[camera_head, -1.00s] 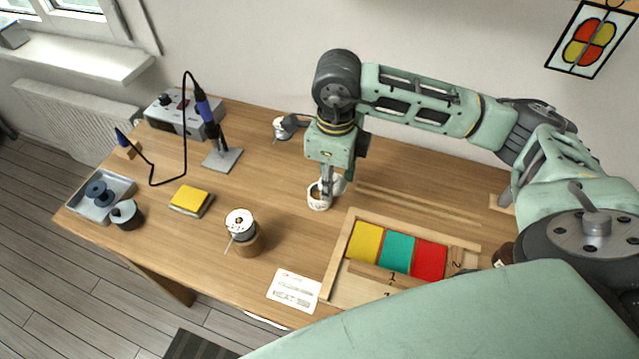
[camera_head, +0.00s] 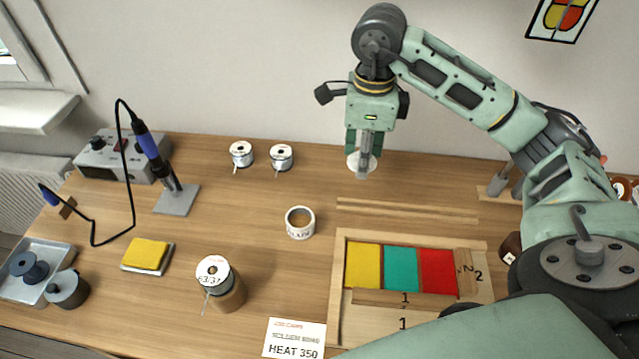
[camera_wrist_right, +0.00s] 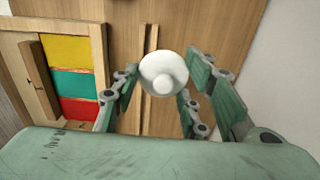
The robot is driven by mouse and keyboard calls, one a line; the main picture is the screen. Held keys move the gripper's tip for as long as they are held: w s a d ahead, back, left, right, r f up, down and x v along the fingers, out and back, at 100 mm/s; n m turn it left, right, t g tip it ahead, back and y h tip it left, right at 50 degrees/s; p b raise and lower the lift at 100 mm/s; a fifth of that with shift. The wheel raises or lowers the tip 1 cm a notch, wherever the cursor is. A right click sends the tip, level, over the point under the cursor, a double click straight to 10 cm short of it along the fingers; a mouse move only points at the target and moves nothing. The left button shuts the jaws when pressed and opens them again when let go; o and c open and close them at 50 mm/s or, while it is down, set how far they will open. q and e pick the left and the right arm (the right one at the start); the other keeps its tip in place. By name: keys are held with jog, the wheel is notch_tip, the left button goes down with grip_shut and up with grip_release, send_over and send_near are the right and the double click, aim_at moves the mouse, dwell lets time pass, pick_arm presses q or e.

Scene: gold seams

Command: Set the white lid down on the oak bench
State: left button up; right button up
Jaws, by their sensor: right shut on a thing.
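The white lid (camera_head: 352,162) is at my right gripper (camera_head: 364,158), over the back of the oak bench (camera_head: 420,180). In the right wrist view the round lid (camera_wrist_right: 163,73), with its small knob, sits between the fingers of my right gripper (camera_wrist_right: 160,85), which is shut on it. I cannot tell whether the lid touches the wood. The white jar (camera_head: 300,224) stands uncovered, in front and to the left of the gripper, with brown contents showing. My left gripper is not in view.
Two wire spools (camera_head: 281,157) stand left of the gripper. Thin strips (camera_head: 405,210) lie in front of it, before a wooden frame (camera_head: 338,290) with coloured panes. A soldering iron stand (camera_head: 177,198) is at left. Bare bench lies between the jar and the gripper.

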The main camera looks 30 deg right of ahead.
jog(key=p, duration=0.3)
send_near(313, 187)
jog(key=shift+s+d+f, duration=0.2)
jog(key=shift+s+d, duration=0.1)
jog(key=shift+s, duration=0.2)
jog(key=shift+s+d+f, duration=0.2)
jog(key=shift+s+d, duration=0.1)
jog(key=shift+s, duration=0.15)
jog(key=shift+w+a+f, duration=0.65)
jog(key=shift+w+f, duration=0.05)
jog(key=shift+w, duration=0.1)
jog(key=shift+f, duration=0.45)
notch_tip(313, 187, down, 3)
jog(key=shift+w+f+p, duration=0.1)
jog(key=shift+p, duration=0.4)
jog(key=shift+f, duration=0.25)
jog(key=o, duration=0.9)
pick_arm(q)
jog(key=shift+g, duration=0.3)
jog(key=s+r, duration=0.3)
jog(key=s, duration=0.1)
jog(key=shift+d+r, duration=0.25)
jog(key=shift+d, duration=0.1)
pick_arm(e)
jog(key=shift+o, duration=0.3)
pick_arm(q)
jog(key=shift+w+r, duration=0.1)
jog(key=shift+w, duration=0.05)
